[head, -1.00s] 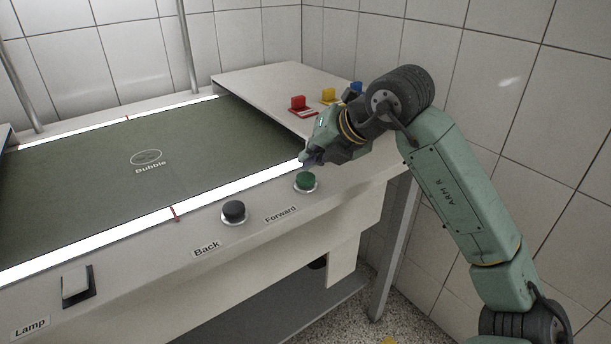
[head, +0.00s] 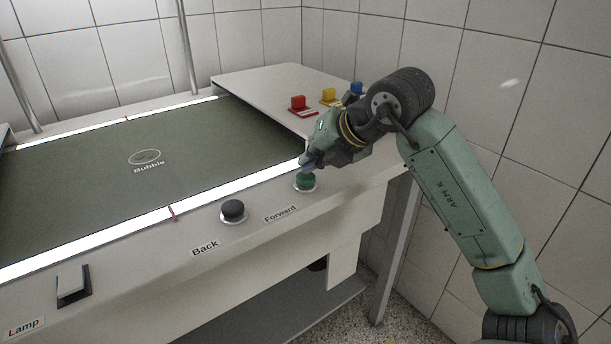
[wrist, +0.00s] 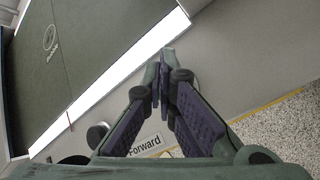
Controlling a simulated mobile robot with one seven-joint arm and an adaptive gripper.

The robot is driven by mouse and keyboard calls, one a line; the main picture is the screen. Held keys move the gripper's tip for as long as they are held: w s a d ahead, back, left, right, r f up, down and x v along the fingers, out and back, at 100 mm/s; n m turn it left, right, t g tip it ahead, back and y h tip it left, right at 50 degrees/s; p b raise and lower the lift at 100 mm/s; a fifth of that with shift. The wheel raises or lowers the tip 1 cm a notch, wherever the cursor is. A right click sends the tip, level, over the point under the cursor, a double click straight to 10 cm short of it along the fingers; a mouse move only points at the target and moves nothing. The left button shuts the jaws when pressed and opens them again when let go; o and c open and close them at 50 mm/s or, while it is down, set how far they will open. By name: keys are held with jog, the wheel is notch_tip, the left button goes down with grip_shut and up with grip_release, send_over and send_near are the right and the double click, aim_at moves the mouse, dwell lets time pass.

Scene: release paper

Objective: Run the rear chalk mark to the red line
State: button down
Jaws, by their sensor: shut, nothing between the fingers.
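A pale oval chalk mark (head: 145,156) labelled "Bubble" lies on the dark green belt (head: 80,180); it also shows at the upper left of the wrist view (wrist: 50,38). It is the only chalk mark I see. Short red ticks cross the lit strips, one on the near strip (head: 172,213) and one on the far strip (head: 127,118). My gripper (head: 306,165) is shut and empty, its tip pointing down at the green Forward button (head: 304,182). The tip is right over the button; I cannot tell whether they touch. In the wrist view, the fingers hide the button.
A black Back button (head: 233,209) sits left of the green one. A Lamp rocker switch (head: 73,284) is at the lower left. Red (head: 298,103), yellow (head: 328,96) and blue (head: 356,89) pieces stand on the raised cover at the right. A tiled wall is behind.

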aim_at(310, 175)
jog(key=shift+f+b, duration=0.5)
dwell(0.3)
jog(key=shift+r, duration=0.1)
dwell(2.6)
jog(key=shift+r+p, duration=0.45)
jog(key=shift+r, duration=0.4)
jog(key=shift+r+p, duration=1.45)
jog(key=shift+r, duration=1.1)
jog(key=shift+f, duration=0.1)
